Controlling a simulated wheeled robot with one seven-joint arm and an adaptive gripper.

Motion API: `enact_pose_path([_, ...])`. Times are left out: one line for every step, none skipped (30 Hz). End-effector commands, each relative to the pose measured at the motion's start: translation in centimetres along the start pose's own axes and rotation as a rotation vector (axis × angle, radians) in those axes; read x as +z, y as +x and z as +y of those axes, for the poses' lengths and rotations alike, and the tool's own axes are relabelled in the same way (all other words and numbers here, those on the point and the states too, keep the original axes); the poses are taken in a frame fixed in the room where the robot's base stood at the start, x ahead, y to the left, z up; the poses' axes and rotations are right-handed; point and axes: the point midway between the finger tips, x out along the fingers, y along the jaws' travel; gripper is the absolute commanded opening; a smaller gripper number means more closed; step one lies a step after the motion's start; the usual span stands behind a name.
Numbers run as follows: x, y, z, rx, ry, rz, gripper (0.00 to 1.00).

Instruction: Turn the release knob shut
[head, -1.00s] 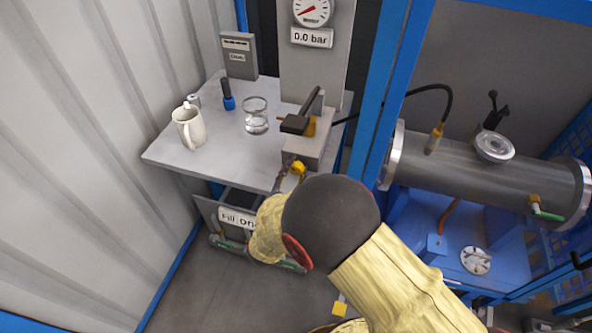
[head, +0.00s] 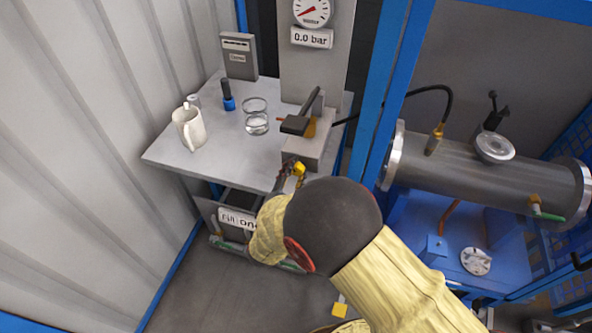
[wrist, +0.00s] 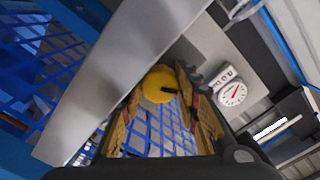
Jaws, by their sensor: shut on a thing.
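The yellow release knob (head: 299,169) sits on the front of the grey pump block (head: 303,150) at the table's front edge. In the wrist view the round knob (wrist: 158,84) with a dark mark on its face lies between the two finger pads. My gripper (wrist: 157,90) is shut on it, one finger on each side. In the head view my gripper (head: 288,177) reaches up to the block from below, partly hidden by my own arm. The knob's stem is hidden.
The pump's black lever (head: 302,118) stands above the block. The gauge (head: 312,12) has a 0.0 bar display under it. A mug (head: 189,127), a glass (head: 256,118) and a blue-based bottle (head: 228,98) stand on the table. A blue frame post (head: 388,85) rises to the right.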

Motion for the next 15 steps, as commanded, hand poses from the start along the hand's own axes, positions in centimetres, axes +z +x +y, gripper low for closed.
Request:
enact_pose_path([0.05,-0.03,0.11,0.001,-0.002,-0.001,0.33])
enact_pose_path([0.05,-0.03,0.12,0.001,-0.002,-0.001,0.34])
enact_pose_path([0.05,-0.03,0.11,0.001,-0.002,-0.001,0.36])
enact_pose_path([0.05,-0.03,0.1,0.001,-0.002,-0.001,0.38])
enact_pose_path([0.04,-0.03,0.1,0.001,-0.002,-0.001,0.4])
enact_pose_path([0.04,-0.02,0.09,0.001,-0.002,-0.001,0.42])
enact_pose_path([0.03,-0.02,0.07,0.001,-0.002,-0.001,0.44])
enact_pose_path([0.03,-0.02,0.07,0.001,-0.002,-0.001,0.46])
enact_pose_path([0.03,-0.02,0.07,0.001,-0.002,-0.001,0.48])
enact_pose_path([0.03,-0.02,0.07,0.001,-0.002,-0.001,0.5])
enact_pose_path([0.03,-0.02,0.09,0.001,-0.002,-0.001,0.5])
enact_pose_path([0.04,-0.02,0.11,0.001,-0.002,-0.001,0.5])
enact_pose_path([0.04,-0.03,0.13,0.002,-0.002,-0.001,0.5])
enact_pose_path([0.04,-0.03,0.15,0.002,-0.003,-0.001,0.5])
enact_pose_path([0.05,-0.03,0.17,0.002,-0.003,-0.001,0.5])
